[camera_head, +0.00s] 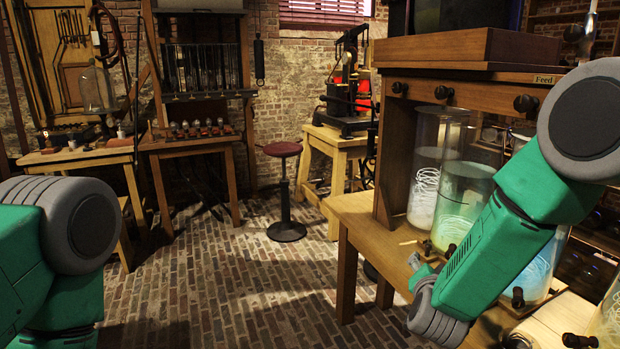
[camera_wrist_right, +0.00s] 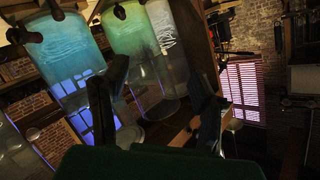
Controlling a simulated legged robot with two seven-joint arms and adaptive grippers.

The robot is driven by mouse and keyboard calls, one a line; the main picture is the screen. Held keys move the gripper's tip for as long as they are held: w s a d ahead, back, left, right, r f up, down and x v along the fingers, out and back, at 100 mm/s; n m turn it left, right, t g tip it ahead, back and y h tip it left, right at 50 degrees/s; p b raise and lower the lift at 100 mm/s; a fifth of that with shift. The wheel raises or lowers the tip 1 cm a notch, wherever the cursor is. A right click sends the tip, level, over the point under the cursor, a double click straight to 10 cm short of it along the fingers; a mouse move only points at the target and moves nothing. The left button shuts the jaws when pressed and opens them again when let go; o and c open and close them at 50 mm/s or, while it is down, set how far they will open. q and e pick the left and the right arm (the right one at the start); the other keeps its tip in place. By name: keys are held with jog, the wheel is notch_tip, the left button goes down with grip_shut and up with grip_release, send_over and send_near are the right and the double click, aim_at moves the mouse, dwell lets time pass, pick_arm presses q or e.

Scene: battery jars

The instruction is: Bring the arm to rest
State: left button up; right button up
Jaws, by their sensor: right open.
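My right arm comes in from the right in the head view, passing in front of the glass jars. In the right wrist view my right gripper (camera_wrist_right: 160,98) is open, with its two dark fingers apart. Nothing is seen held between them; jars show behind. A jar with pale contents (camera_head: 424,185), a green-lit jar (camera_head: 458,205) and a blue-lit jar (camera_head: 540,268) stand on the wooden bench, the blue one partly hidden by my arm. The blue jar (camera_wrist_right: 72,65) and green jar (camera_wrist_right: 132,40) also show in the right wrist view. My left gripper is out of view.
The wooden bench (camera_head: 368,222) with its shelf frame and dark knobs is close to my right arm. A stool (camera_head: 285,190) stands on the brick floor (camera_head: 240,290). Work tables with apparatus line the back wall. The middle floor is clear.

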jog(key=s+f+n+g+y, duration=0.3)
jog(key=s+f+n+g, duration=0.35)
jog(key=s+f, duration=1.25)
jog(key=s+f+n+g, duration=0.1)
jog(key=s+n+g, duration=0.1)
jog(key=s, duration=1)
jog(key=s+d+f+n+g+y, duration=0.1)
jog(key=s+g, duration=0.3)
jog(key=s, duration=0.8)
jog(key=shift+s+d+f+n+g+y, duration=0.3)
jog(key=shift+s+f+n+g, duration=0.1)
jog(key=shift+f+n, duration=0.4)
jog(key=shift+a, duration=0.15)
jog(key=c, duration=0.3)
jog(key=shift+r, duration=0.1)
jog(key=shift+c, duration=0.7)
